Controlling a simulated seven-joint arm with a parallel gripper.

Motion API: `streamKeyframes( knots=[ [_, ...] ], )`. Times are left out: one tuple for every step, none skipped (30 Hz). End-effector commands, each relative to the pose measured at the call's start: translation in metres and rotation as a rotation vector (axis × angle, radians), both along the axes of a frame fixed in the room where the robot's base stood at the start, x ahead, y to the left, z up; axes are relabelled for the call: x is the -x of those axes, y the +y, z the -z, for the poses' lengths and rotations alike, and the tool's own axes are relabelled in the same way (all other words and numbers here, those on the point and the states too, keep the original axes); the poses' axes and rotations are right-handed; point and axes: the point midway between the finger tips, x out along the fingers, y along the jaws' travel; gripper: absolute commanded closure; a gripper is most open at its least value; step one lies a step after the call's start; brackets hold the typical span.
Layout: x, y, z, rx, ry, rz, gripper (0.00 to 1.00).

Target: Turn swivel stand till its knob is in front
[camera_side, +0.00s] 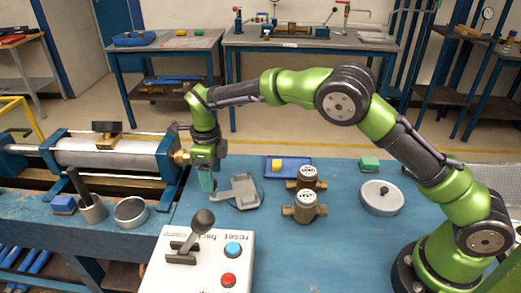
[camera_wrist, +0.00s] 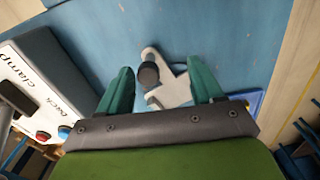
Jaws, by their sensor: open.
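The swivel stand, a flat light-grey bracket (camera_side: 240,191), lies on the blue bench just right of my gripper (camera_side: 207,183) in the side view. In the wrist view the stand (camera_wrist: 175,88) shows between the two green fingers of my gripper (camera_wrist: 163,74). Its dark round knob (camera_wrist: 149,73) is between the fingertips, nearer the left one. I cannot make out the knob in the side view, where the fingers may hide it. My gripper is open and points down; I cannot tell whether either finger touches the stand.
A white control box (camera_side: 197,265) with a lever and buttons stands in front. Brass-ended meters (camera_side: 305,205) and a blue tray (camera_side: 272,163) are to the right. A round grey lidded dish (camera_side: 381,198) is farther right. A clamp cylinder (camera_side: 110,152) stands left.

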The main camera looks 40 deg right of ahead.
Motion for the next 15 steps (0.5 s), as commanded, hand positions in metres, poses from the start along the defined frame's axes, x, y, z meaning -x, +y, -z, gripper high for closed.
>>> streamKeyframes(
  knots=[
    [-0.001,-0.001,0.0,0.0,0.0,0.0,0.34],
    [-0.001,-0.001,0.0,0.0,0.0,0.0,0.34],
    [-0.002,-0.001,0.0,0.0,0.0,0.0,0.34],
    [-0.002,-0.002,0.0,0.0,0.0,0.0,0.34],
    [-0.003,-0.003,0.0,0.0,0.0,0.0,0.34],
    [-0.004,-0.004,0.0,0.0,0.0,0.0,0.34],
    [-0.005,-0.004,0.001,0.0,0.0,0.0,0.34],
    [-0.007,-0.005,0.001,0.0,0.0,0.0,0.34],
    [-0.008,-0.007,0.0,0.001,-0.001,0.0,0.34],
    [-0.009,-0.008,0.0,0.0,-0.001,0.0,0.34],
    [-0.01,-0.008,0.0,0.0,-0.001,0.001,0.34],
    [-0.011,-0.009,0.0,0.0,0.0,0.001,0.34],
    [-0.011,-0.009,0.0,0.0,0.0,0.001,0.34],
    [-0.011,-0.01,0.0,0.0,0.0,0.0,0.34],
    [-0.012,-0.01,0.0,0.0,0.0,0.0,0.34]
  ],
)
